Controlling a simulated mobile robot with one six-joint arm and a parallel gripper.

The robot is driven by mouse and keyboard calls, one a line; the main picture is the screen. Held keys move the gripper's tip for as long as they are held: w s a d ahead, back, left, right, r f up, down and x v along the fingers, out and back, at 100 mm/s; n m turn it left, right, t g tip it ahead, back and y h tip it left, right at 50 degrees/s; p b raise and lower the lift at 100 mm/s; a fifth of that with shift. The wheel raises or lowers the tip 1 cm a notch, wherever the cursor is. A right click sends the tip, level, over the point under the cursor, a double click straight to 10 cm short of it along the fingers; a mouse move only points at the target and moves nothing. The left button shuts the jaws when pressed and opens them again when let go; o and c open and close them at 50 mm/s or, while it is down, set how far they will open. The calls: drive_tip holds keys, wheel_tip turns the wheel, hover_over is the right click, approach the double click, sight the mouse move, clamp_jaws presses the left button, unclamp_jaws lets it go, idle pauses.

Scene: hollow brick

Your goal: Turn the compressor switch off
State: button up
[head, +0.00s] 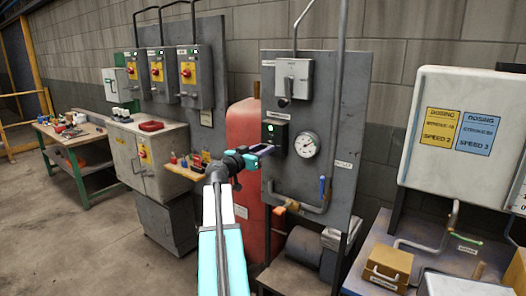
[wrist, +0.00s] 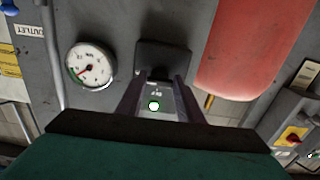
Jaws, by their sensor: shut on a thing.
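A black switch box (head: 275,133) with a lit green lamp (head: 271,128) is mounted on the grey panel (head: 335,150), left of a round gauge (head: 307,145). My gripper (head: 268,149) is at the lower front of this box. In the wrist view, the two dark fingers (wrist: 160,85) reach to the black box (wrist: 165,57), and the green lamp (wrist: 154,106) shows between them. The fingers are shut on a part at the box, apparently its switch. That part is mostly hidden, so its position cannot be told.
A grey box with a handle (head: 293,77) is above on the panel. A red tank (head: 243,140) stands behind, left of the panel. The gauge (wrist: 90,65) is beside the fingers in the wrist view. A blue-handled valve (head: 322,187) and pipe are lower on the panel.

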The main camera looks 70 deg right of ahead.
drive_tip(key=shift+f+n+b, duration=0.1)
drive_tip(key=shift+n+b, duration=0.25)
drive_tip(key=shift+n, duration=0.05)
drive_tip(key=n, duration=1.6)
drive_tip(key=shift+s+r+n+b, duration=0.3)
drive_tip(key=shift+r+n+b, duration=0.05)
drive_tip(key=shift+n+b, duration=0.05)
drive_tip(key=o, duration=1.1)
drive_tip(key=shift+c, duration=0.2)
drive_tip(key=shift+a, duration=0.2)
